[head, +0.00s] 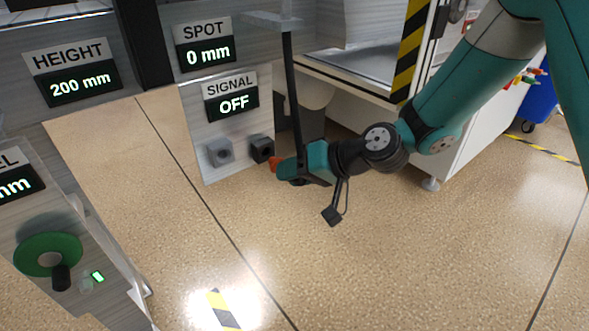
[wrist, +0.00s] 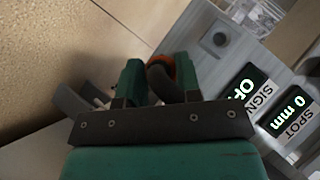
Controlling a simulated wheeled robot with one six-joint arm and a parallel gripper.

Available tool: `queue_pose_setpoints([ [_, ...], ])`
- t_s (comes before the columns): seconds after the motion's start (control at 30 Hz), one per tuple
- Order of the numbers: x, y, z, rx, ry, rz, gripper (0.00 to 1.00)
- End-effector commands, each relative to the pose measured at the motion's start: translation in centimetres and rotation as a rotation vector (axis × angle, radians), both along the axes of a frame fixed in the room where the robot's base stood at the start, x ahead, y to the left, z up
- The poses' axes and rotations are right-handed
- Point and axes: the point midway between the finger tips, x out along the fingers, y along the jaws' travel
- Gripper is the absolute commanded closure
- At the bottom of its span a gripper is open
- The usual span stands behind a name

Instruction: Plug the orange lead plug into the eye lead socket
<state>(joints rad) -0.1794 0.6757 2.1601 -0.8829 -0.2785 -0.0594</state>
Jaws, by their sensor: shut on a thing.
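The orange plug (head: 274,165) is held at the tip of my gripper (head: 284,168), close to the panel under the SIGNAL display (head: 231,103), which reads OFF. Two square sockets sit on this panel: a grey one (head: 220,152) and a black one (head: 262,149). The plug is just below and right of the black socket; I cannot tell whether they touch. In the wrist view the plug's orange rim (wrist: 168,62) and dark body show between the fingers of my gripper (wrist: 160,78). The grey socket (wrist: 218,39) stands clear of it there. The plug's front end is hidden.
A black lead or strip (head: 292,85) hangs from a bracket above down to my gripper. The SPOT display (head: 204,54) reads 0 mm. A green handwheel (head: 48,254) is at lower left. A white cabinet (head: 475,125) stands behind my arm. The floor below is open.

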Motion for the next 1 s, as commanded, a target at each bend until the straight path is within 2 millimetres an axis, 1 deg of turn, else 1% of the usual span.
queue_pose_setpoints([
  [0.03,-0.9,0.8,0.9,0.002,0.001,0.006,1.00],
  [0.2,-5.2,3.5,2.7,0.003,0.005,0.007,1.00],
  [0.3,-7.2,4.4,3.4,0.001,0.003,0.006,1.00],
  [0.4,-8.3,4.8,3.6,-0.001,-0.001,0.003,1.00],
  [0.5,-8.6,4.9,3.5,-0.002,-0.002,0.002,1.00],
  [0.77,-8.6,4.8,3.3,-0.002,-0.002,0.001,1.00],
  [0.87,-8.3,5.0,3.5,-0.001,-0.002,0.001,1.00],
  [1.0,-7.4,5.6,3.6,0.000,-0.003,0.002,1.00],
])
